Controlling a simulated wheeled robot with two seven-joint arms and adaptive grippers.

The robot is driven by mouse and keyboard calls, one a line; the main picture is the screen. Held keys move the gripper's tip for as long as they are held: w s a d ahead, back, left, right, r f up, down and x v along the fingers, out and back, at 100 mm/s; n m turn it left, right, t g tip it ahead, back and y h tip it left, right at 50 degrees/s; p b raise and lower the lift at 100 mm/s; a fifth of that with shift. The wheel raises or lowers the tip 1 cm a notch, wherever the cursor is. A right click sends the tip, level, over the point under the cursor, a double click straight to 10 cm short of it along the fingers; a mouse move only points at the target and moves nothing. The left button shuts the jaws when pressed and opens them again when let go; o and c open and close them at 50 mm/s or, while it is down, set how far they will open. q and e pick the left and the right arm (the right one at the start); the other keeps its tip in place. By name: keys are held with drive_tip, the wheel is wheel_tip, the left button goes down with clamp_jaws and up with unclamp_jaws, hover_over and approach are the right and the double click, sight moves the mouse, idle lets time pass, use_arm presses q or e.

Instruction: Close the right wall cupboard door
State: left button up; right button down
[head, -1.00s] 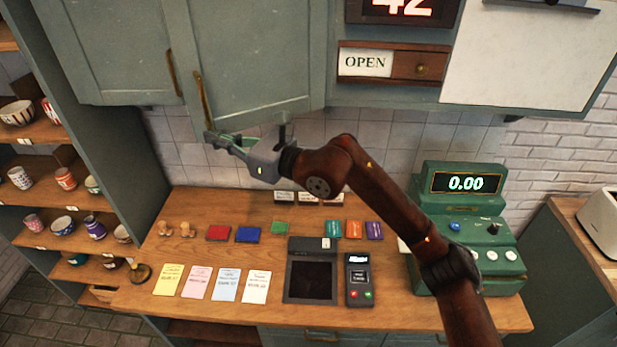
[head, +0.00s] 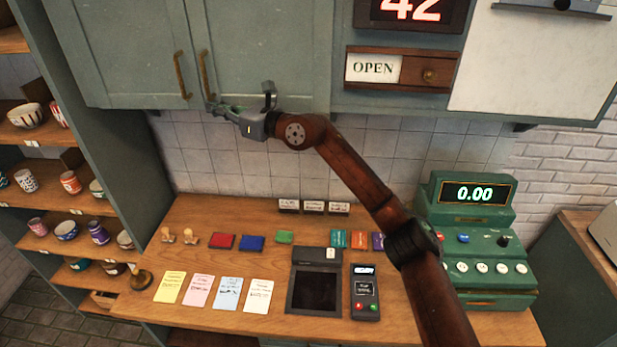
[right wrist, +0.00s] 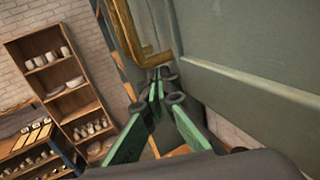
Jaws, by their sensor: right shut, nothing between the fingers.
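The right wall cupboard door (head: 268,55) is grey-green and looks flush, or nearly flush, beside the left door (head: 130,45). Its brass handle (head: 205,75) stands near its left edge and also shows in the right wrist view (right wrist: 146,52). My right gripper (head: 209,105) is shut and empty, at the door's lower left corner just below the handle. In the right wrist view its green fingers (right wrist: 161,75) meet close by the handle's lower end; I cannot tell whether they touch door or handle. My left gripper is not in view.
Below, the wooden counter (head: 215,267) holds cards, a card terminal (head: 365,291) and a green cash register (head: 472,240). Shelves of cups (head: 50,185) stand at left.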

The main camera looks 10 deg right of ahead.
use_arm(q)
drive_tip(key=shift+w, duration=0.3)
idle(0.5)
